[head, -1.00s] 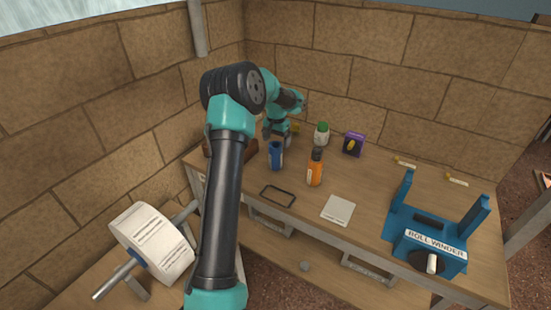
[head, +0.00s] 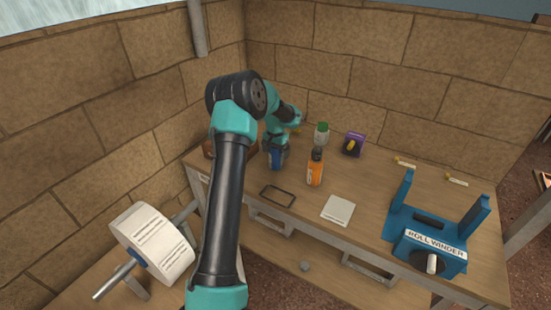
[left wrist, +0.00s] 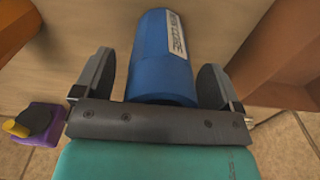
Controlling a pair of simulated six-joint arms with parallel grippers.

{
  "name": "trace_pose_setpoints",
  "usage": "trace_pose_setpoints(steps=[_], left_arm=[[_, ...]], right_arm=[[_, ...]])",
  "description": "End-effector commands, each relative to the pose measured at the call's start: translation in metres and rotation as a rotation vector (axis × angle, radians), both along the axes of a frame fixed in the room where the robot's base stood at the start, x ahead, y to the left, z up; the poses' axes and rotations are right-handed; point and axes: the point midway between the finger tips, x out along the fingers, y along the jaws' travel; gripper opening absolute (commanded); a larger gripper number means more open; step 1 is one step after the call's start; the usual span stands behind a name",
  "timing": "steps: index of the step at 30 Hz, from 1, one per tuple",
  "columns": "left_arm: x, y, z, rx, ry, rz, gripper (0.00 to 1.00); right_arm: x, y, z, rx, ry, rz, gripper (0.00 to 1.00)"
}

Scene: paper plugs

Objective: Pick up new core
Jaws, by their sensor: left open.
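A blue cylinder (head: 276,161) with a white label stands on the workbench (head: 385,180). In the left wrist view the blue cylinder (left wrist: 160,62) lies between the fingers, and its label text is only partly readable. It may be the core or a holder for cores; I cannot tell. My left gripper (head: 277,152) is at the cylinder. In the left wrist view my left gripper (left wrist: 157,65) is open, with one finger on each side of the cylinder and visible gaps. My right gripper is not in view.
An orange bottle (head: 315,172), a green-capped jar (head: 321,135) and a purple box (head: 353,145) stand close by. A black frame (head: 278,196) and white pad (head: 338,210) lie in front. A blue roll winder (head: 430,238) is at right, a paper roll (head: 152,242) at lower left.

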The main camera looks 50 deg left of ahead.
Motion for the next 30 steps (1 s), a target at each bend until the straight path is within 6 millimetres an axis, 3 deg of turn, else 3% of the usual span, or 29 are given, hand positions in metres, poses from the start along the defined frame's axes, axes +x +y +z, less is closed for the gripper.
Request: trace_pose_setpoints(steps=[12,30], left_arm=[[0.0,0.0002,0.0004,0.0,0.0,0.0,0.9],[0.0,0.0002,0.0006,0.0,-0.001,0.0,0.35]], right_arm=[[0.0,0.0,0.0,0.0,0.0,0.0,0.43],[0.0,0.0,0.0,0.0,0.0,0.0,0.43]])
